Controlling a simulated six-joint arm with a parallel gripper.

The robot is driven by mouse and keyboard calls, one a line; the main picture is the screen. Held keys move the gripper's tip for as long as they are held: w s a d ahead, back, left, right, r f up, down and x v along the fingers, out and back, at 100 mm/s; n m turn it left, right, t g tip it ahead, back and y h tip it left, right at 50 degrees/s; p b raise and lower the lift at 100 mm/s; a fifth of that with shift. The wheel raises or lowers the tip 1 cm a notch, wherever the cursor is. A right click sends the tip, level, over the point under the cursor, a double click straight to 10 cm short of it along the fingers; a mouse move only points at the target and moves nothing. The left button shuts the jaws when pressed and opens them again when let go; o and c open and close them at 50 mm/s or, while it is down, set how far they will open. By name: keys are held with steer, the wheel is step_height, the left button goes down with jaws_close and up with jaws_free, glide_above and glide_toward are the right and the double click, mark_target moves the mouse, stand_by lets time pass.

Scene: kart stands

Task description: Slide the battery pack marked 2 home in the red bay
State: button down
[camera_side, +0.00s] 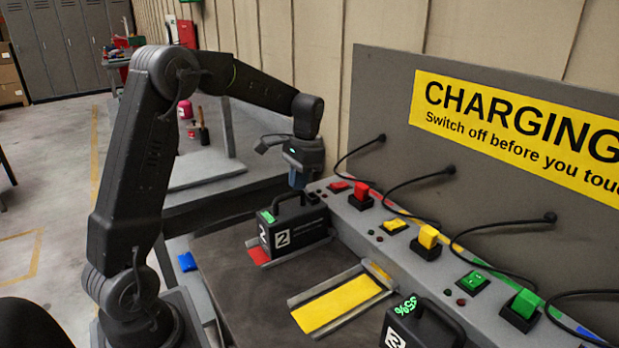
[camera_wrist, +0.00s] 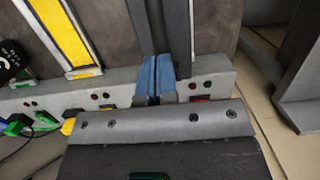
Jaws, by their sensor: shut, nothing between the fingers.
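The black battery pack marked 2 (camera_side: 290,228) stands upright in the red bay (camera_side: 258,254), with its handle on top and a small green display. A strip of the red floor shows at its near left end. Its far end is close to the console; I cannot tell whether it touches. My gripper (camera_side: 298,180) is shut and empty, its blue fingers above and behind the pack's handle, near the console. In the wrist view the shut fingers (camera_wrist: 155,78) are over the console edge, left of the red switch (camera_wrist: 200,98).
The grey console (camera_side: 395,235) carries red, yellow and green switches and plugs with black cables. The yellow bay (camera_side: 340,302) is empty. Another black pack (camera_side: 412,330), showing 95%, stands at the front right. A backboard with a yellow charging sign (camera_side: 520,125) rises behind.

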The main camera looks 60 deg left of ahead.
steer(key=w, duration=1.1)
steer(key=s+d+r+t, duration=0.4)
steer(key=s+d+r, duration=0.7)
steer(key=s+r, duration=0.1)
steer(key=s+d+f+t, duration=0.1)
steer(key=s+d, duration=0.3)
steer(key=s, duration=0.5)
steer(key=s+d+f+t, duration=0.2)
steer(key=s+d+f, duration=0.1)
steer(key=s, duration=0.6)
steer(key=shift+s+d+t, duration=0.3)
steer(key=shift+d, duration=0.05)
